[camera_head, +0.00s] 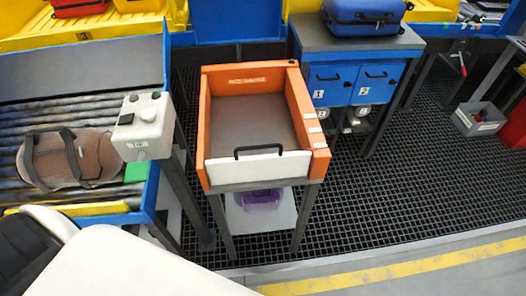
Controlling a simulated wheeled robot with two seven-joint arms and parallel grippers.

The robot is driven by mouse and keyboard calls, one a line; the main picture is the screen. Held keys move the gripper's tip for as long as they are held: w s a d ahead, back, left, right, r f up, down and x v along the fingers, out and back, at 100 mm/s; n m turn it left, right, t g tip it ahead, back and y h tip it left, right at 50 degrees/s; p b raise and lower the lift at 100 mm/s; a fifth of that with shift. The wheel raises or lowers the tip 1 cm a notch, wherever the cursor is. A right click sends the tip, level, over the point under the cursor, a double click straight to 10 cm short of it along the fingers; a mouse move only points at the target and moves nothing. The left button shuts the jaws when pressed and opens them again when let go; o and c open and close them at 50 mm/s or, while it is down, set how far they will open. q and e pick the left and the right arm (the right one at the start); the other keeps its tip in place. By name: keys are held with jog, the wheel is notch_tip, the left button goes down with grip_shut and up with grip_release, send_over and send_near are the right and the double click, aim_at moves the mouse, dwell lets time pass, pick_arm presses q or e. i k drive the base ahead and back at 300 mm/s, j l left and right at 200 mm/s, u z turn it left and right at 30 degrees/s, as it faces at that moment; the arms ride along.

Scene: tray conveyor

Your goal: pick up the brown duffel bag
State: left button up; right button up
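The brown duffel bag (92,157) lies on the roller conveyor at the left of the head view. Its dark carry straps (73,157) loop over its top. The control box hides part of its right end or stands close in front of it; I cannot tell which. Neither gripper shows in this view. White and black parts of my own body fill the lower left corner, below the conveyor.
A grey control box (143,127) stands on a post beside the conveyor (40,110). A green block (137,172) lies by the bag. An orange tray stand (204,130) is in the middle. A blue suitcase (362,16) sits on a blue cabinet (330,84). Floor at right is largely clear.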

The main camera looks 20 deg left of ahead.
aim_at(58, 156)
jog(key=u, duration=2.35)
